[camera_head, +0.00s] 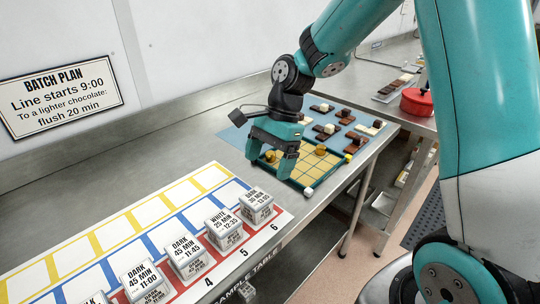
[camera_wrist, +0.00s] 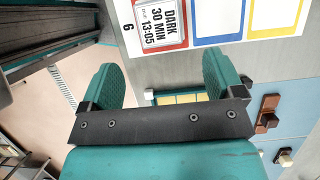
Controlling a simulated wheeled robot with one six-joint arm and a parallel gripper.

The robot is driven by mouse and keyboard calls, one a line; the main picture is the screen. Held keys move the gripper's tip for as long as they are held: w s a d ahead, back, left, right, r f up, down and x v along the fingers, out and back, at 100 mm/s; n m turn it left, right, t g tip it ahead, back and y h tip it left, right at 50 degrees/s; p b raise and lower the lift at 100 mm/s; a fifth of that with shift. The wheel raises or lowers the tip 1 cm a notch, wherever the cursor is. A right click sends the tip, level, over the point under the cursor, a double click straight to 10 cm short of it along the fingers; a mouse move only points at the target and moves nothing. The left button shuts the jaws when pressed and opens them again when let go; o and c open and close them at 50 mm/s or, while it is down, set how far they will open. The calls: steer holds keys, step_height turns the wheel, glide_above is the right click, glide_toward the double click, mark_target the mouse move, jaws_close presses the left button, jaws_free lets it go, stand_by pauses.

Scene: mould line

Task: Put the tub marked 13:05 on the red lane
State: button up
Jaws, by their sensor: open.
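The tub marked 13:05 (camera_head: 257,206) is a pale cube reading DARK 30 MIN. It stands upright in the red lane (camera_head: 219,258), at column 6 by the right end of the board. In the wrist view the tub (camera_wrist: 156,27) lies within a red-outlined square, beyond the fingertips. My gripper (camera_head: 272,163) is open and empty. It hangs above the table, behind and slightly right of the tub, apart from it. Both fingers also show in the wrist view (camera_wrist: 160,78) with nothing between them.
Tubs marked 12:35 (camera_head: 223,231), 11:45 (camera_head: 185,257) and 11:00 (camera_head: 145,284) stand in the same row. Blue (camera_head: 200,212) and yellow (camera_head: 148,212) lanes look empty. A green-framed grid with small pieces (camera_head: 318,162) and a blue mat of chocolates (camera_head: 345,122) lie right of my gripper.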

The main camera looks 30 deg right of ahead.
steer(key=s+a+r+n, duration=0.4)
steer(key=s+n, duration=0.6)
steer(key=s+a+r+n+t, duration=0.1)
steer(key=s+a+r+n, duration=0.3)
steer(key=s+n, duration=0.6)
steer(key=shift+a+r+n, duration=0.2)
steer(key=shift+r+n, duration=0.45)
steer(key=shift+n, duration=0.15)
steer(key=shift+w, duration=0.1)
